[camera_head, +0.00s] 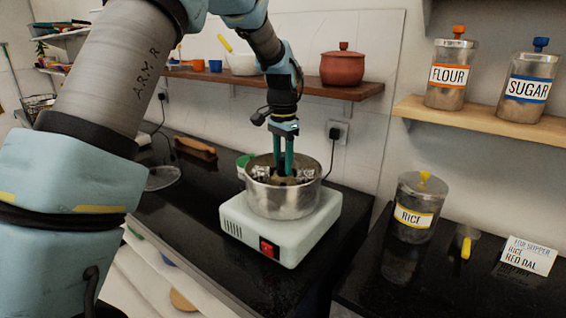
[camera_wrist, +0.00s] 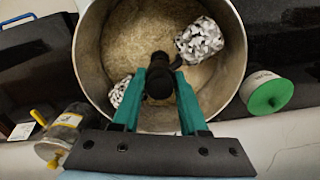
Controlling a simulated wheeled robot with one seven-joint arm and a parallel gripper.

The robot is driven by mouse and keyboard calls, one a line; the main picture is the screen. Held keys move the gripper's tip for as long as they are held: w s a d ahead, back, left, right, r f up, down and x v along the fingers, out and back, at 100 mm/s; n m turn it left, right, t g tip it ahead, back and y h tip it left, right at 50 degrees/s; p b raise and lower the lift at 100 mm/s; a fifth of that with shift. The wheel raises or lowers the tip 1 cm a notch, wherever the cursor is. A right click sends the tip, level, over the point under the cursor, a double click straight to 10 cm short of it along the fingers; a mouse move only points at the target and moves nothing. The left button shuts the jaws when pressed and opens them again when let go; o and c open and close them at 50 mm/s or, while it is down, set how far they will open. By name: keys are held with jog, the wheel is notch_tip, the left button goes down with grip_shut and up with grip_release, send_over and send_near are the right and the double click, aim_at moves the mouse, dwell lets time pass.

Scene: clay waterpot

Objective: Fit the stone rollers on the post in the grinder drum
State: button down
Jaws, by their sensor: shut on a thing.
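The steel grinder drum (camera_head: 283,202) sits on its pale base (camera_head: 240,222) with a red switch, on the black counter. My gripper (camera_head: 284,172) points down into the drum with its teal fingers. In the wrist view my gripper (camera_wrist: 161,72) is shut on the dark middle part of the stone rollers. One speckled white-and-grey roller (camera_wrist: 200,42) shows right of the fingers and the other (camera_wrist: 120,92) shows left, partly hidden. Both are inside the drum's rim (camera_wrist: 238,60). A pale grainy layer covers the drum floor. The post is hidden, so I cannot tell whether the rollers are on it.
A green-lidded container (camera_wrist: 268,94) stands close beside the drum. A rice jar (camera_head: 414,208), a yellow-handled tool (camera_head: 466,245) and a sign card (camera_head: 528,254) are on the right counter. A shelf (camera_head: 300,86) with a red pot (camera_head: 342,68) runs behind my arm.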

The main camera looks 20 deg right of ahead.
aim_at(283, 184)
jog(key=shift+f+b, duration=0.65)
jog(key=shift+f, duration=1.2)
dwell(0.9)
grip_release()
jog(key=shift+f, duration=0.1)
dwell(0.6)
notch_tip(283, 184, up, 15)
jog(key=p, duration=1.1)
jog(key=shift+r+p, duration=0.2)
jog(key=shift+p, duration=0.15)
dwell(0.5)
